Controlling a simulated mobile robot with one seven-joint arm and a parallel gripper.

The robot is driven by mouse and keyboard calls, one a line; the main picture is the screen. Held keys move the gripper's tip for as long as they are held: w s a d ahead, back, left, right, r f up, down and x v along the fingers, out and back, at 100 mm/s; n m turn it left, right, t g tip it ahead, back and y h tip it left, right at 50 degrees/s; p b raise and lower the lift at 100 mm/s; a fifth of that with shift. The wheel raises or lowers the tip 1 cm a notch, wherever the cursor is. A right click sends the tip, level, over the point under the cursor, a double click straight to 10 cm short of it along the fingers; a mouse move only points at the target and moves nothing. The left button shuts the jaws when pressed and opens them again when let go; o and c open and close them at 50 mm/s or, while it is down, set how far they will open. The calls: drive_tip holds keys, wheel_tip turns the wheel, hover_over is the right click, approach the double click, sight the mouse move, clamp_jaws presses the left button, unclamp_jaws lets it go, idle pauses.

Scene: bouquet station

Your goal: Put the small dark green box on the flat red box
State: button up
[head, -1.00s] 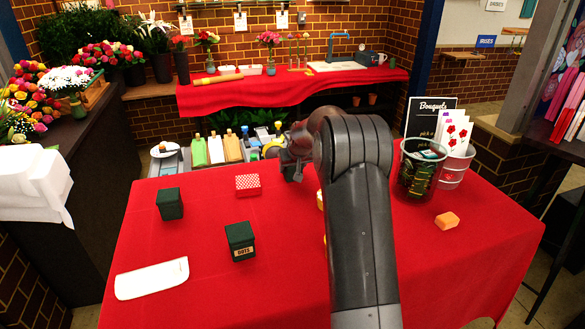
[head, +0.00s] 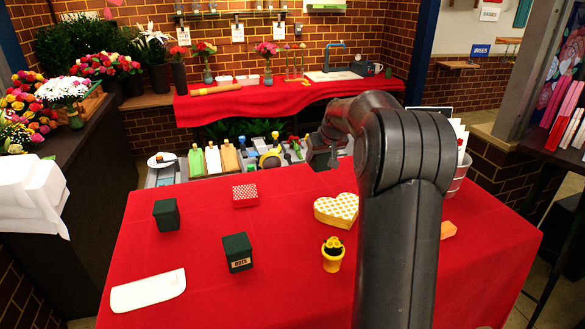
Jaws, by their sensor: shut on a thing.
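Two dark green boxes stand upright on the red-covered table: a plain one (head: 166,214) at the left and one with a gold label (head: 237,252) nearer the middle. They look close in size, so I cannot tell which is meant by small. The flat red box (head: 245,196), white-dotted on top, lies behind them with nothing on it. My gripper (head: 326,158) is beyond the table's back edge, well right of the red box and apart from it. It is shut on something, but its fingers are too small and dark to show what.
A yellow-dotted heart box (head: 337,209) and a small yellow pot (head: 332,254) stand right of the green boxes. A white flat piece (head: 148,290) lies front left. My arm covers much of the right side, partly hiding an orange block (head: 447,230). Bottles (head: 213,159) stand behind the table.

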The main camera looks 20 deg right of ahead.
drive_tip(key=a+r+n+y, duration=0.2)
drive_tip(key=a+r+n, duration=0.15)
drive_tip(key=a, duration=1.05)
approach(240, 187)
drive_tip(key=shift+w+r+n+g, duration=0.35)
drive_tip(key=shift+w+r, duration=0.3)
drive_tip(key=shift+w, duration=0.3)
drive_tip(key=shift+w+a+f, duration=0.25)
drive_tip(key=shift+a+f, duration=0.05)
drive_tip(key=shift+a, duration=0.1)
drive_tip(key=shift+f, duration=2)
drive_tip(key=shift+f, duration=0.1)
drive_tip(key=o, duration=1.1)
drive_tip(key=shift+o, duration=0.2)
